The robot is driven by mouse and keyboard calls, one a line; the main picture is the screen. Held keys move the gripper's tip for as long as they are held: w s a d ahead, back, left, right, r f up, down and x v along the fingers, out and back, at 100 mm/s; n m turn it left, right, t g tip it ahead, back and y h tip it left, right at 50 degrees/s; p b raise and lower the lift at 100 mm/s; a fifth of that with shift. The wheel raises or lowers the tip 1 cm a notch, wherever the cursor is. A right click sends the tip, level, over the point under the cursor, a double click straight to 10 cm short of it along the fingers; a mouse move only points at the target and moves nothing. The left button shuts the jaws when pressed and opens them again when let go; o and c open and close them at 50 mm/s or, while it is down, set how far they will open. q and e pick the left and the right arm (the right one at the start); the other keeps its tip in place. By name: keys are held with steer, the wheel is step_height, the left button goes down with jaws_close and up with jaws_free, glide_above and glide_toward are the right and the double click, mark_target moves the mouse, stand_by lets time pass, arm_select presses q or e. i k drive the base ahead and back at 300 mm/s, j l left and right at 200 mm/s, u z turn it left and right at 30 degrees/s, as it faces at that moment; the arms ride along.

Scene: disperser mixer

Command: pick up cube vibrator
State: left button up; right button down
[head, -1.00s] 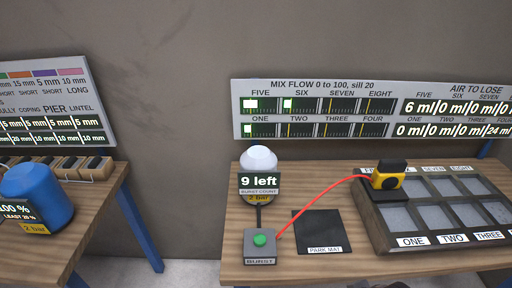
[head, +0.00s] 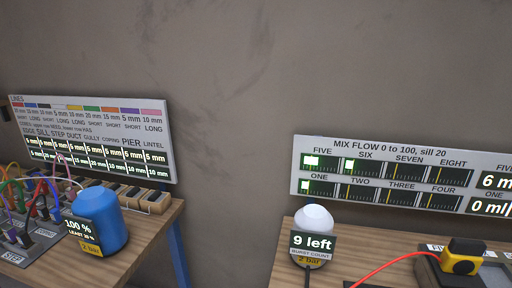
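The cube vibrator, a yellow block with a black top (head: 462,257), sits at the back left of the dark compartment tray (head: 430,270) at the right edge of the head view. A red cable (head: 400,259) runs from it down to the left and leaves the picture. The lower part of the tray is cut off by the frame. Neither of my grippers shows in this view.
A white-domed canister (head: 314,219) reading "9 left" stands on the right table. The mix flow board (head: 385,175) is behind it. A blue canister (head: 100,220) stands on the left table near cables and wooden blocks. A gap separates the tables.

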mark_target(462, 259)
steer(key=k+l+z, duration=0.15)
steer(key=l+z, duration=0.2)
steer(key=k+l+z, duration=0.1)
steer(key=l+z, duration=0.25)
steer(key=k+l+z, duration=0.1)
steer(key=l+z, duration=0.25)
steer(key=i+l, duration=0.15)
steer(key=l, duration=0.25)
steer(key=l+u, duration=0.5)
steer(key=u, duration=1.05)
steer(key=i+l, duration=0.05)
